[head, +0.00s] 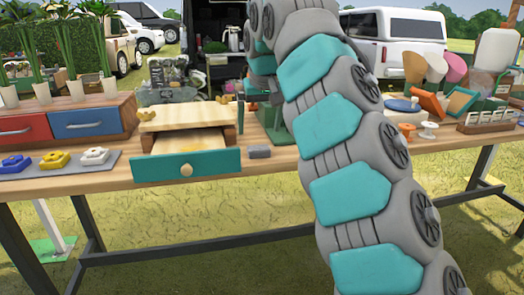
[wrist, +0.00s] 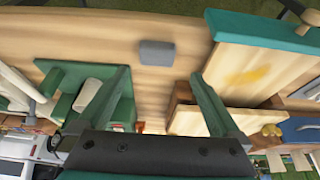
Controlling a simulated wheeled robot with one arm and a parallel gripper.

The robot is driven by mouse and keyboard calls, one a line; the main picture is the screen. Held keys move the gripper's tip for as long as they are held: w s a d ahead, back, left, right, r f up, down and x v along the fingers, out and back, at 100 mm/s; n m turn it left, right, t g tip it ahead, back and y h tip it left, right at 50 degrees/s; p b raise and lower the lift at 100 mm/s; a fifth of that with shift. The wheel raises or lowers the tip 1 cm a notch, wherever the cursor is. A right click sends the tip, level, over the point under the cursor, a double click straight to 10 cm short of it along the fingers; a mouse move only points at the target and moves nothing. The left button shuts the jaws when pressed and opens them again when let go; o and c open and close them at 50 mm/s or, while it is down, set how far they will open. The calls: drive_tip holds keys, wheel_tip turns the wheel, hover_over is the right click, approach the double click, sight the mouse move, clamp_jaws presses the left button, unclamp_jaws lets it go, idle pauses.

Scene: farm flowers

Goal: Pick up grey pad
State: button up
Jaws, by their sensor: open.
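The grey pad (head: 259,151) is a small dark-grey block lying flat on the wooden table (head: 300,158) near its front edge, just right of the open teal drawer (head: 187,168). In the wrist view the grey pad (wrist: 157,52) lies ahead of my gripper (wrist: 160,74), roughly centred between the two teal fingers. The fingers are spread wide apart with nothing between them. They are apart from the pad. In the head view my arm hides part of my gripper, which is behind the pad.
The pulled-out drawer of the wooden box (wrist: 255,75) is close beside the pad. A green stand (wrist: 105,100) is on the other side, near one finger. Red and blue drawers (head: 90,123) and colourful flower-shaped pieces (head: 55,160) are at left. Bare table surrounds the pad.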

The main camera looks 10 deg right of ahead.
sight(258, 147)
drive_tip(key=shift+b+x, duration=0.3)
drive_tip(key=shift+x, duration=0.85)
drive_tip(key=shift+d+x, duration=0.2)
drive_tip(key=shift+x, duration=0.6)
drive_tip(key=shift+d+x, duration=0.15)
drive_tip(key=shift+x, duration=0.65)
drive_tip(key=shift+b+x, duration=0.4)
drive_tip(key=shift+x, duration=0.7)
drive_tip(key=shift+a, duration=0.1)
drive_tip(key=c, duration=1.4)
drive_tip(key=shift+o, duration=0.2)
drive_tip(key=shift+r, duration=0.15)
